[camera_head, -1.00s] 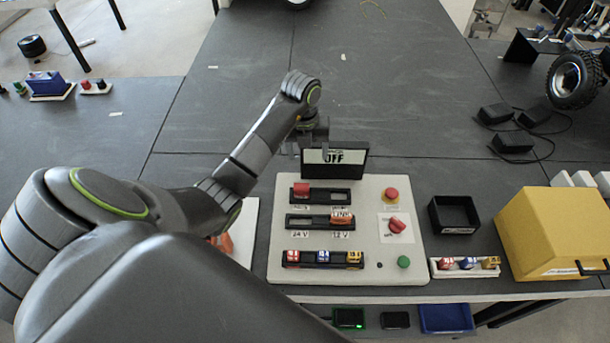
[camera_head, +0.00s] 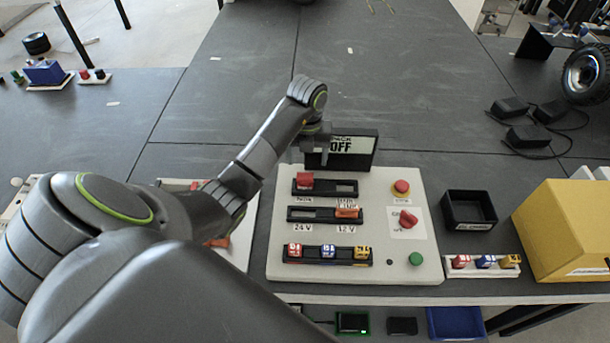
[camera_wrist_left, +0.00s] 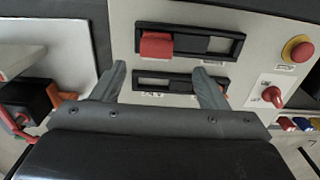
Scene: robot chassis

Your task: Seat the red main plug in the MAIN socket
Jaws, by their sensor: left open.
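A red block, which looks like the red main plug (camera_head: 305,180), is at the left end of the upper slot strip (camera_head: 344,188) on the pale panel; how deep it sits cannot be told. It also shows in the left wrist view (camera_wrist_left: 156,46), slightly overlapping the strip's lower edge. The label under that end appears to read MAIN (camera_head: 303,198). My left gripper (camera_head: 318,158) is above the panel's far edge, partly hiding the display. In the left wrist view its open, empty fingers (camera_wrist_left: 160,75) are spread on either side of the red block's line, apart from it.
A display reading OFF (camera_head: 355,148) stands behind the panel (camera_head: 400,262). A red button (camera_head: 401,187), red rotary switch (camera_head: 408,219) and green button (camera_head: 416,259) are at right. A black tray (camera_head: 470,223) stands beyond.

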